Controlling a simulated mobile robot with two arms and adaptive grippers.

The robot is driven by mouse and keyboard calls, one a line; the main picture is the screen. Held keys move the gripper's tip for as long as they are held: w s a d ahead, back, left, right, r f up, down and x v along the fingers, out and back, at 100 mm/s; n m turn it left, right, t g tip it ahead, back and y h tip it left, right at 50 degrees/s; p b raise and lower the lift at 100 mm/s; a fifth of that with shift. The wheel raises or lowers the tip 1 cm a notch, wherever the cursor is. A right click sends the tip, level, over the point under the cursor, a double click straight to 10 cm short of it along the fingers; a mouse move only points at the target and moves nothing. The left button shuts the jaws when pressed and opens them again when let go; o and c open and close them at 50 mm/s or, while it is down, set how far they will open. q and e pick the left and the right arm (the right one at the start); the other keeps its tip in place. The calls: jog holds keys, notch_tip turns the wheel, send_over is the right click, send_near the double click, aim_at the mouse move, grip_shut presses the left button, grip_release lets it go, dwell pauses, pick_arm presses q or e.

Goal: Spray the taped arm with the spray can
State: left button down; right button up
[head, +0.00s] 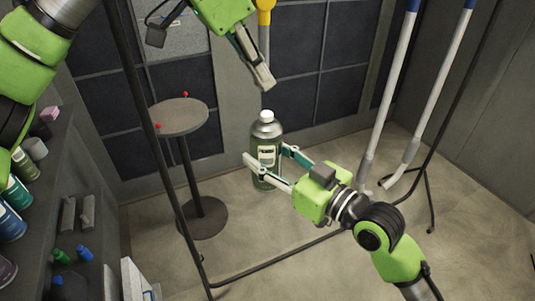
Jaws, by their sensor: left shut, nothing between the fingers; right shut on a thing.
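The spray can (266,132) is a grey-green bottle with a white cap and a pale label, upright in the middle of the head view. My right gripper (267,157) is shut on its body from the lower right. My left gripper (267,84) is shut and empty above the can, pointing down and apart from it. Two long pale arms hang at the right, a left one (388,92) and a right one (436,95). Both have blue at their top ends, which the picture edge cuts off. I cannot tell which one is the taped arm.
A dark frame's thin post (147,125) and floor bar (283,256) surround this space. A small round table (180,117) with red bits stands behind, left of the can. Shelves (92,190) with cans and bottles line the left. Open floor (480,225) lies at right.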

pick_arm(q)
jog(key=v, duration=1.1)
jog(key=shift+r, duration=0.15)
dwell(0.4)
